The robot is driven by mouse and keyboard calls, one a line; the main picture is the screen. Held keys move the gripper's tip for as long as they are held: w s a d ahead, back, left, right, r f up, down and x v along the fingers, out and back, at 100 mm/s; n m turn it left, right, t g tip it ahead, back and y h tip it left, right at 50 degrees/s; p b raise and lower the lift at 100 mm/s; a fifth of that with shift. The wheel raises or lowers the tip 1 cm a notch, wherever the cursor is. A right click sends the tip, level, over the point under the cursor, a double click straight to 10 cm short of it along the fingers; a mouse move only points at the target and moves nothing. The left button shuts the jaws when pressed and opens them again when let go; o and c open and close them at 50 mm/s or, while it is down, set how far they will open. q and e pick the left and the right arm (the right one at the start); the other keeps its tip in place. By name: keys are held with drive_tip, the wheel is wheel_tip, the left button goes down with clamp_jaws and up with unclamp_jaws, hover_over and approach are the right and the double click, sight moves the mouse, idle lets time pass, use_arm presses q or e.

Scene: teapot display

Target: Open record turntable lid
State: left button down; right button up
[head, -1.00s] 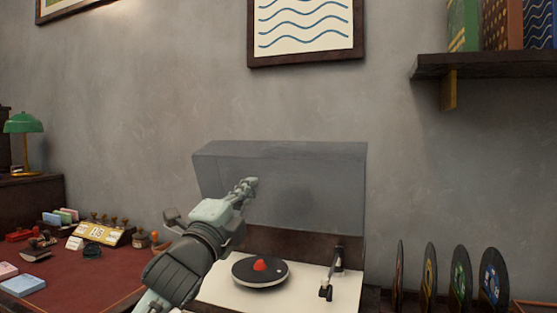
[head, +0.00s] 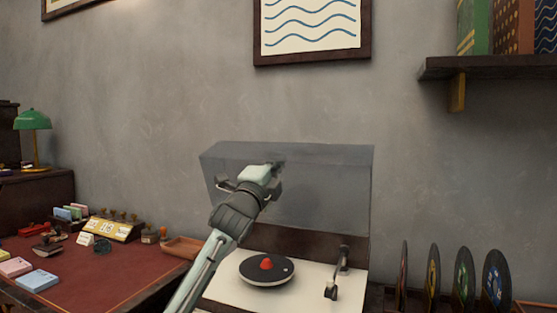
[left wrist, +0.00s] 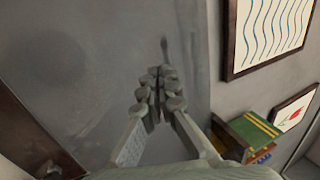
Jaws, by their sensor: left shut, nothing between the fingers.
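The turntable's clear grey lid (head: 330,185) stands raised and upright at the back of the record turntable (head: 225,285) in the head view. The platter with a black record and red centre (head: 266,268) is uncovered, with the tonearm (head: 338,275) at its right. My left gripper (head: 278,168) is in front of the lid's upper part, pointing toward it. In the left wrist view its fingers (left wrist: 158,90) are together and empty, with the grey lid surface (left wrist: 80,70) around them. Whether the fingers touch the lid cannot be told. My right gripper is not in view.
A red-topped desk (head: 110,265) with stamps, cards and a wooden tray (head: 183,247) stands at the left. Several upright records (head: 464,278) stand right of the turntable. A wall shelf (head: 490,67) is at the upper right.

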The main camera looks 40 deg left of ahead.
use_arm(q)
drive_tip(key=w+a+r+g+h, duration=0.1)
drive_tip(key=w+a+r+g, duration=0.1)
drive_tip(key=w, duration=0.8)
drive_tip(key=shift+a+r+g, duration=0.2)
drive_tip(key=shift+r+g, duration=0.2)
drive_tip(key=shift+g, duration=0.5)
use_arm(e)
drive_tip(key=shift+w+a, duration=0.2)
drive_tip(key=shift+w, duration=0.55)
